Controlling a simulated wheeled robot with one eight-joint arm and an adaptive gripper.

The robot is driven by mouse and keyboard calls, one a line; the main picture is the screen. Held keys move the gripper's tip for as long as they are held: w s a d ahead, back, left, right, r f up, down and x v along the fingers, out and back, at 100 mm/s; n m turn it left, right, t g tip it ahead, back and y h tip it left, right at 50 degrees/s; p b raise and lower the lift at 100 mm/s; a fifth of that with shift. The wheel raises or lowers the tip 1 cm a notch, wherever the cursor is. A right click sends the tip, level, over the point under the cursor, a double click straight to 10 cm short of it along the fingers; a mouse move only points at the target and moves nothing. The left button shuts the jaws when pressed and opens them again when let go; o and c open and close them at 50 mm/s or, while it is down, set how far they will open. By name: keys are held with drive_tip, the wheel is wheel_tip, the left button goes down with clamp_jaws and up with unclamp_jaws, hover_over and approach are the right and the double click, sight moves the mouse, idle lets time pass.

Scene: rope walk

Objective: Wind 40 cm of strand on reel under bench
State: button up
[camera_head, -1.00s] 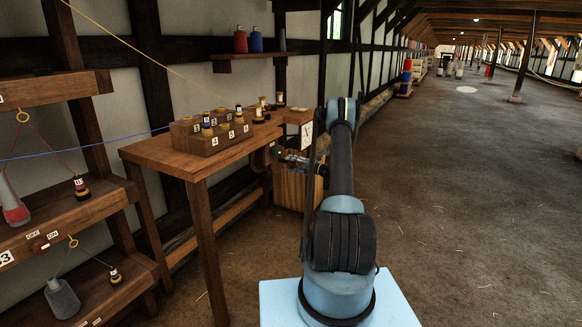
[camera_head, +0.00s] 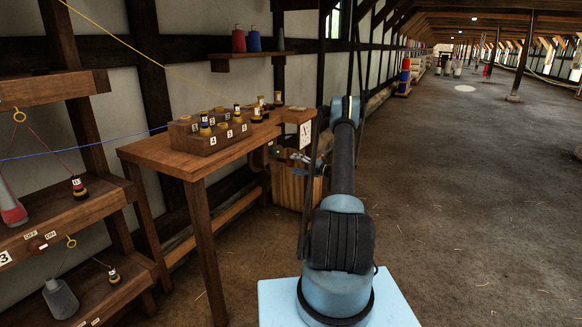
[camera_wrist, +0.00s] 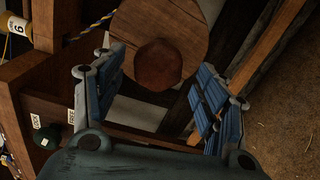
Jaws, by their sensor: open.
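In the wrist view a round wooden disc (camera_wrist: 183,22), seemingly the reel's face or crank, fills the top middle. A dark reddish-brown round knob (camera_wrist: 158,66) stands out from it. My gripper (camera_wrist: 157,75) is open, with blue-padded fingers on either side of the knob; I cannot tell whether either touches it. In the head view the bench (camera_head: 165,152) stands at the left, and my gripper (camera_head: 312,162) is small and partly hidden by my arm beside its right end. No strand shows clearly on the reel.
Lock and free labels beside a green knob (camera_wrist: 45,138) sit at lower left in the wrist view. A wooden box (camera_head: 290,187) stands by the bench end. A bobbin block (camera_head: 208,138) is on the bench. Open floor (camera_head: 460,210) lies to the right.

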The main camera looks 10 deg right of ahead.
sight(293, 163)
drive_tip(key=v, duration=0.8)
drive_tip(key=shift+d, duration=0.15)
drive_tip(key=s+d+m, duration=0.1)
drive_tip(key=d+m, duration=0.1)
drive_tip(key=m, duration=1.2)
drive_tip(key=s+d+m, duration=0.2)
drive_tip(key=m, duration=1.1)
drive_tip(key=x, duration=1.7)
drive_tip(key=shift+w+r, duration=0.1)
